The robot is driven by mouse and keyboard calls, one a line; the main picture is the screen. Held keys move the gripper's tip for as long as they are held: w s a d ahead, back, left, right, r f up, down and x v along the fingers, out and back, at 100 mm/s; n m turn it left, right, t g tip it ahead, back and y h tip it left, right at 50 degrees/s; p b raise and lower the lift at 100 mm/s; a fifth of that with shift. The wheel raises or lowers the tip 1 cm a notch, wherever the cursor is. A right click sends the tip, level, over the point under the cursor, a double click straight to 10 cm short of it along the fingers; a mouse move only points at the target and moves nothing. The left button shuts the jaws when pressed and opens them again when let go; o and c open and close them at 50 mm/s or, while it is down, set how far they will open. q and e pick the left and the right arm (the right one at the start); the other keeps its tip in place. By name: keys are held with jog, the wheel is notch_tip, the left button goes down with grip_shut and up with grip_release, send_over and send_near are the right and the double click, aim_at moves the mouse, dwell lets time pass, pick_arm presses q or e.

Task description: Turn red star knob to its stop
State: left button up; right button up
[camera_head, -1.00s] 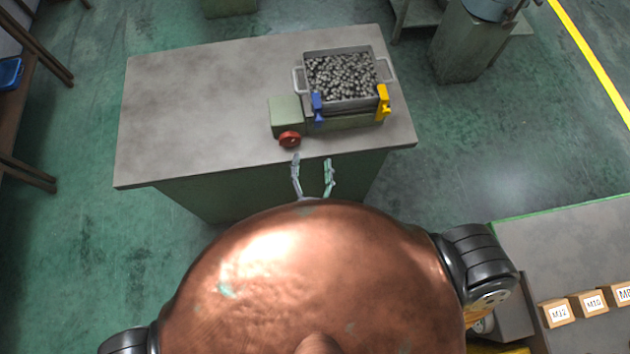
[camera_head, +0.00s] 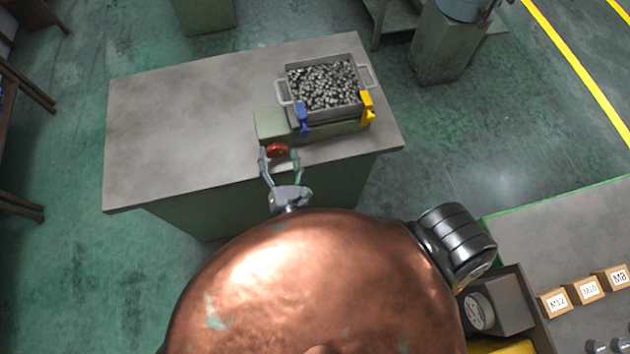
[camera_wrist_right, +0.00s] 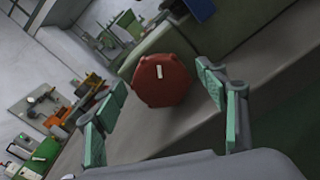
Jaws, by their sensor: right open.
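The red star knob (camera_head: 277,150) is on the front of the green block (camera_head: 271,125) at the table's front edge. In the right wrist view the knob (camera_wrist_right: 161,80) is large and faces me, with a small pale mark on its face. My right gripper (camera_head: 279,154) is open, with its fingers on either side of the knob in the head view. In the wrist view its fingertips (camera_wrist_right: 158,76) are apart, left and right of the knob, with gaps visible. I cannot tell how deep they reach around it. My left gripper is not in view.
A grey tray (camera_head: 283,92) full of small metal parts stands behind the knob, with a blue clamp (camera_head: 301,118) and a yellow clamp (camera_head: 367,108) at its front. The left of the table (camera_head: 180,120) is bare. Labelled boxes (camera_head: 586,290) stand at lower right.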

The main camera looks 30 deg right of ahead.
jog(key=n+p, duration=0.1)
jog(key=n, duration=0.2)
jog(key=shift+w+r, duration=0.1)
jog(key=shift+w, duration=0.05)
jog(key=n+p, duration=0.1)
jog(key=n, duration=0.2)
jog(key=shift+a, duration=0.1)
jog(key=shift+s+n, duration=0.2)
jog(key=shift+n, duration=0.5)
jog(key=v, duration=0.8)
jog(key=s+d+f+m+g+p, duration=0.1)
jog(key=d+f+m+g, duration=0.1)
jog(key=f, duration=0.7)
jog(key=s+d+f+m+g+y+p, duration=0.1)
jog(key=s+d+f+m+g, duration=0.1)
jog(key=f, duration=0.8)
jog(key=s+d+f+m+g+y+p, duration=0.1)
jog(key=d+f+m+g, duration=0.3)
jog(key=f, duration=0.6)
jog(key=shift+s+d+m, duration=0.2)
jog(key=shift+m, duration=0.5)
jog(key=shift+f, duration=0.1)
